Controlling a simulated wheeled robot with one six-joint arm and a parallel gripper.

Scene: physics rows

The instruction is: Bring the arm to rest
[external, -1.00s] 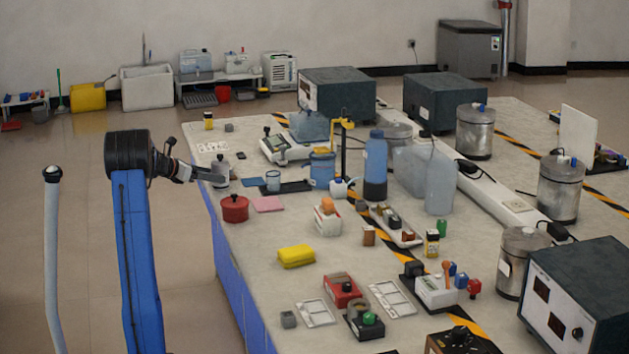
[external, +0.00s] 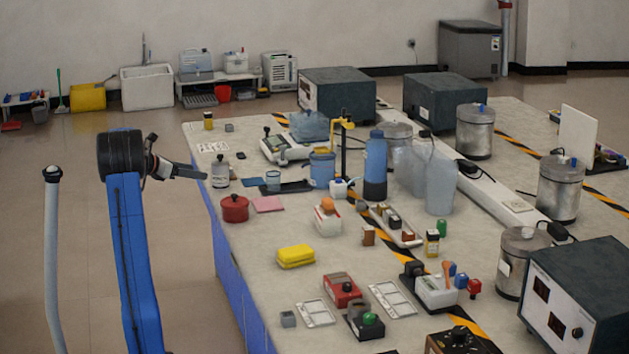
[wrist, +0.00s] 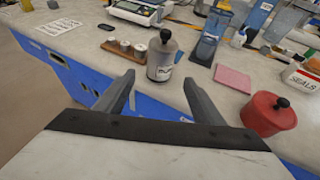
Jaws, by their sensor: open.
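My gripper (external: 190,172) is held out level at the left edge of the bench, with nothing in it. In the wrist view my gripper (wrist: 158,98) has its two fingers wide apart. A small metal jar (external: 220,171) with a black knob lid and a label stands upright on the bench just beyond the fingertips. In the wrist view the jar (wrist: 161,62) stands past the gap between the fingers, apart from both.
A red lidded pot (external: 234,208) and a pink pad (external: 268,204) lie near the bench edge.

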